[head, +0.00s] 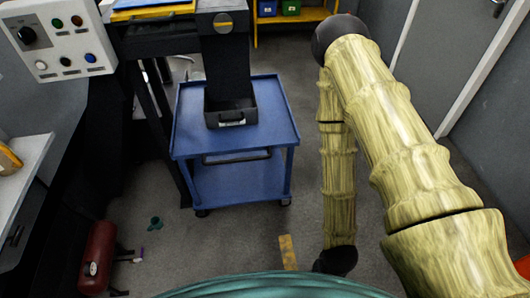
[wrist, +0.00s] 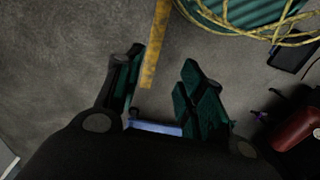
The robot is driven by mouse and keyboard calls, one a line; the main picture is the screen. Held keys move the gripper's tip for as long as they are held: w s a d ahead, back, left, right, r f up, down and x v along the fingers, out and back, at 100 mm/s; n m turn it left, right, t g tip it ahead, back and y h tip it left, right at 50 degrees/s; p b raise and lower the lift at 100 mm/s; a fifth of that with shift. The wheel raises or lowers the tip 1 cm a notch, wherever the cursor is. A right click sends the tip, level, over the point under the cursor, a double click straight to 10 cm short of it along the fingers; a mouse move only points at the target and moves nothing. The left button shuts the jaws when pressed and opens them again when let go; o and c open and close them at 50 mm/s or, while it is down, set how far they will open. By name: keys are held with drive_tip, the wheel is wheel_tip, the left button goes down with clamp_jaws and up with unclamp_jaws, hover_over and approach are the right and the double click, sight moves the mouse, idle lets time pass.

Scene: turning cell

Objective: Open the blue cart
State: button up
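The blue cart (head: 188,130) stands on the floor in the middle of the head view, with a top tray, a lower shelf and casters. A dark bar handle (head: 237,158) runs across its near side, just under the top. No pulled-out part shows on it. A dark open bin (head: 231,117) sits on the top tray. My gripper (wrist: 162,57) is open and empty in the wrist view, its two fingers apart. A thin pale-blue strip (wrist: 155,127) shows between the finger bases; I cannot tell whether it is the cart.
A dark machine with a button panel (head: 65,40) stands left of the cart. A yellow floor strip (head: 287,252) lies in front.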

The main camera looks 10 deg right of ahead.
drive_tip(key=w+a+f+m+t+y+b, duration=0.1)
drive_tip(key=w+a+f+m+t+b, duration=0.1)
drive_tip(key=w+f+b, duration=0.3)
drive_tip(key=w+a+f+m+t+b, duration=0.1)
drive_tip(key=w+a+b, duration=0.25)
drive_tip(key=w, duration=0.35)
drive_tip(key=m+t+y+b, duration=0.5)
drive_tip(key=m+t+b, duration=0.65)
drive_tip(key=b, duration=1.45)
approach(237, 159)
drive_tip(key=shift+n, duration=0.35)
drive_tip(key=b+x, duration=0.1)
drive_tip(key=x, duration=0.6)
drive_tip(key=f+b+x, duration=0.1)
drive_tip(key=x, duration=0.2)
drive_tip(key=shift+w+d+b, duration=0.1)
drive_tip(key=shift+b, duration=0.2)
clamp_jaws()
